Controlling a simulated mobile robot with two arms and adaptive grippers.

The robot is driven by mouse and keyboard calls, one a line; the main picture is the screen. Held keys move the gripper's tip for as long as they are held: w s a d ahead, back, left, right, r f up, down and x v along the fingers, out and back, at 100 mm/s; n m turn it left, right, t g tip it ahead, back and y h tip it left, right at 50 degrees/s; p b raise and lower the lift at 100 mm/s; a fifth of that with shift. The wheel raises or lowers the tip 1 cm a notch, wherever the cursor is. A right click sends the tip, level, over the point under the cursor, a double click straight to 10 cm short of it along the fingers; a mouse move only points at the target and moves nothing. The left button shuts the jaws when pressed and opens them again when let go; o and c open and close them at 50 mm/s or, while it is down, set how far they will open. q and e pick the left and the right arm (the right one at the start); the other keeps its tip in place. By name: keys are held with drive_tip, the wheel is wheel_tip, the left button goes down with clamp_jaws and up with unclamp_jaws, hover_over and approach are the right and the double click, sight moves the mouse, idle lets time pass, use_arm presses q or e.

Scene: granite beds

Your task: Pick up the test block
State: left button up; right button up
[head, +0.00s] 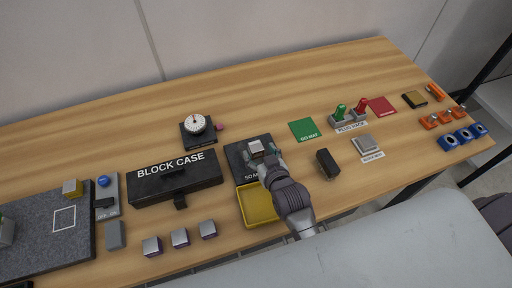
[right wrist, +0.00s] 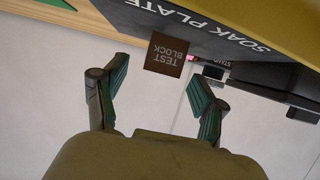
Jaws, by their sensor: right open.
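The test block (head: 256,147) is a small block with a pale top in the head view, standing on the dark soak plate (head: 235,152). In the right wrist view the test block (right wrist: 165,54) shows a brown, labelled face upside down, beside the dark soak plate (right wrist: 215,35). My right gripper (head: 265,153) reaches over the plate at the block's near right side in the head view. In the right wrist view my right gripper (right wrist: 158,74) is open, with the block just ahead of and between its spread fingertips, not gripped. My left gripper is out of view.
A yellow tray (head: 245,217) adjoins the plate's near side. The black block case (head: 150,187) and a dial gauge (head: 195,124) stand left. A dark block (head: 327,163), green mat (head: 304,129) and plug rack (head: 350,122) are right. Bare wood lies behind the plate.

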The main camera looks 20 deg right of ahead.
sight(257, 148)
drive_tip(key=x, duration=0.3)
drive_tip(key=shift+w, duration=0.3)
drive_tip(key=shift+f, duration=0.1)
drive_tip(key=shift+c, duration=1.3)
clamp_jaws()
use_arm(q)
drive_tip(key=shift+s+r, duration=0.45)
